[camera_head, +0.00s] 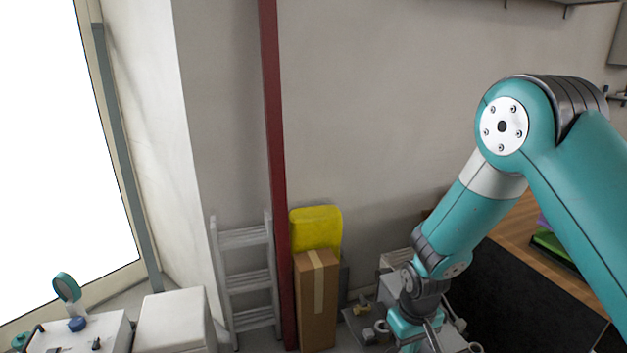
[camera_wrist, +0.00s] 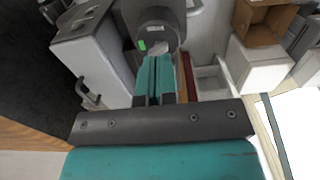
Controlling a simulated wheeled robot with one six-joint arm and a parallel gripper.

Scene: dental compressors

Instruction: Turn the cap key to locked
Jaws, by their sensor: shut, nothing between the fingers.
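My gripper shows in the wrist view (camera_wrist: 156,62), its two teal fingers together with nothing between them. In the head view its wrist end hangs low at the bottom edge, partly cut off, over a cluster of grey and white equipment (camera_head: 372,322). Just beyond the fingertips in the wrist view is a dark grey round body (camera_wrist: 153,22) with a small green label; I cannot tell whether they touch. I cannot make out a cap key or its setting in either view.
A cardboard box (camera_head: 317,305) with a yellow item (camera_head: 316,228) behind it stands beside a red post (camera_head: 275,150) and a grey step ladder (camera_head: 247,285). White cabinets (camera_head: 172,318) stand at lower left. A grey-white case (camera_wrist: 88,55) is left of the fingers in the wrist view.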

